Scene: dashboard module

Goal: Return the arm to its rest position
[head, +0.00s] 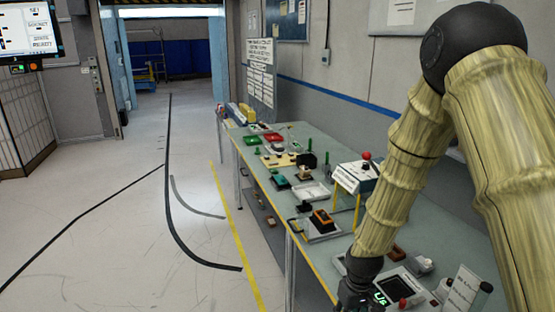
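My arm, with a yellowish bamboo-like surface, comes in from the right of the head view and bends down over the near end of the workbench. My gripper (358,296) is dark and sits at the bottom edge of the picture, beside a grey device with a dark screen (396,288). Its fingertips are cut off or too dark to make out. I cannot tell whether it is open or shut, or whether it touches or holds anything.
The long green-topped workbench (290,135) carries trays, blocks and small devices. A white box with a red button (357,174) stands on yellow legs near my arm. A wall lies behind the bench. The floor (110,225) to the left is clear.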

